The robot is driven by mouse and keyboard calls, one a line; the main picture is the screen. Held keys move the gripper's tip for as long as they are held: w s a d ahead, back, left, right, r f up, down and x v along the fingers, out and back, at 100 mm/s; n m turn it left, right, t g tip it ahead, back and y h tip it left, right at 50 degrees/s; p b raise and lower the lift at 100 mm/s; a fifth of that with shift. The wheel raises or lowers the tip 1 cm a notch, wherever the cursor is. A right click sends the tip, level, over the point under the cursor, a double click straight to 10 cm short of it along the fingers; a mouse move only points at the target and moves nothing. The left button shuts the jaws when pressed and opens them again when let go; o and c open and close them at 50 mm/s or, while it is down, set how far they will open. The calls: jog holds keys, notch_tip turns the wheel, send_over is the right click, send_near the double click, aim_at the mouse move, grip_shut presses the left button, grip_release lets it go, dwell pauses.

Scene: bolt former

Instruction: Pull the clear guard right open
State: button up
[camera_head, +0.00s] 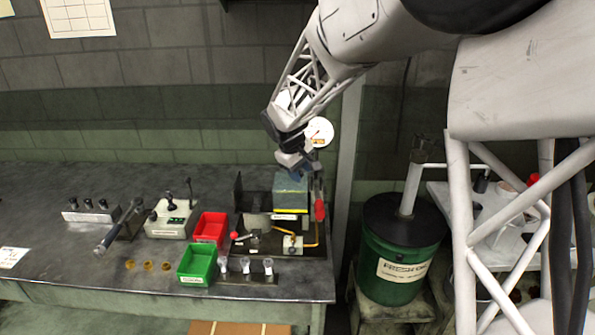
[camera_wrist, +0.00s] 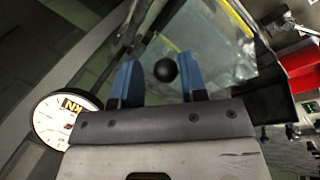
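The clear guard shows in the wrist view (camera_wrist: 215,45) as a see-through panel with a yellow edge stripe. In the head view it seems to be the greenish see-through box (camera_head: 291,190) on the bolt former at the right of the bench. A black ball knob (camera_wrist: 165,70) shows in the wrist view, between or just beyond my blue fingertips. My gripper (camera_wrist: 158,75) is open, with gaps visible on both sides of the knob. In the head view my gripper (camera_head: 296,172) is at the top of the guard and hides the knob.
A round dial gauge (camera_head: 320,131) stands close behind my wrist; it also shows in the wrist view (camera_wrist: 62,118). A red bin (camera_head: 210,228) and a green bin (camera_head: 197,264) sit left of the machine. A green drum (camera_head: 400,260) stands right of the bench.

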jog(key=shift+o, duration=0.8)
jog(key=shift+a, duration=0.1)
jog(key=v, duration=0.7)
jog(key=shift+r, duration=0.4)
jog(key=shift+s, duration=0.15)
